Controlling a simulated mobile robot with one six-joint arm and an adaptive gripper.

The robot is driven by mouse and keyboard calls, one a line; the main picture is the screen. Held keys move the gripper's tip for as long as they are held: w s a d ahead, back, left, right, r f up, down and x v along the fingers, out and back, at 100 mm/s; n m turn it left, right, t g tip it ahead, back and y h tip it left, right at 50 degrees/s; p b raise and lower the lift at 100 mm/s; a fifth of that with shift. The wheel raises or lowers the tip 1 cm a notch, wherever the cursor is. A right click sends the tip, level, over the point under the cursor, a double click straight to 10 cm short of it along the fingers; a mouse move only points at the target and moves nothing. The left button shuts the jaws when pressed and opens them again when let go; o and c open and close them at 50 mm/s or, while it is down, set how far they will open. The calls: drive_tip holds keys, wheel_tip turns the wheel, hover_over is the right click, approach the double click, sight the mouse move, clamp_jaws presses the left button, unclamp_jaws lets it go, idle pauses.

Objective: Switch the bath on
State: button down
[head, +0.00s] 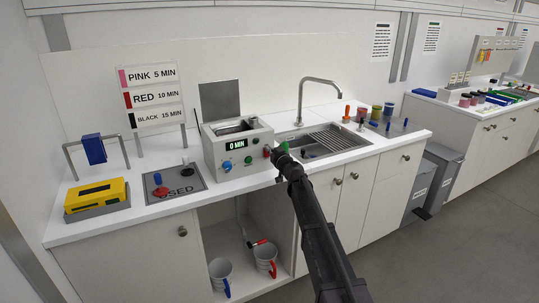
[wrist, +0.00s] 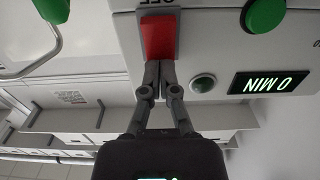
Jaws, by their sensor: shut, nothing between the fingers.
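The bath (head: 215,150) is a pale box on the counter with an open top and a raised lid behind it. Its display (head: 236,143) reads 0 MIN; the display also shows upside down in the wrist view (wrist: 272,83). A red rocker switch (wrist: 158,36) sits on its front panel, with a partly cut-off label at the picture's top that seems to read OFF. My gripper (wrist: 158,74) is shut and empty, its fingertips at the switch's near edge; I cannot tell whether they press it. In the head view my gripper (head: 272,153) is at the panel's right end.
A small green lamp (wrist: 203,84) and a green button (wrist: 265,14) are beside the switch. The sink (head: 325,143) with a tap lies right of the bath. Left are a panel with a red knob (head: 161,192) and a yellow box (head: 97,196). Mugs (head: 220,273) stand below.

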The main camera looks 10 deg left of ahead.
drive_tip(key=shift+s, duration=0.1)
drive_tip(key=shift+v, duration=1.95)
drive_tip(key=v, duration=1.2)
drive_tip(key=shift+d, duration=0.1)
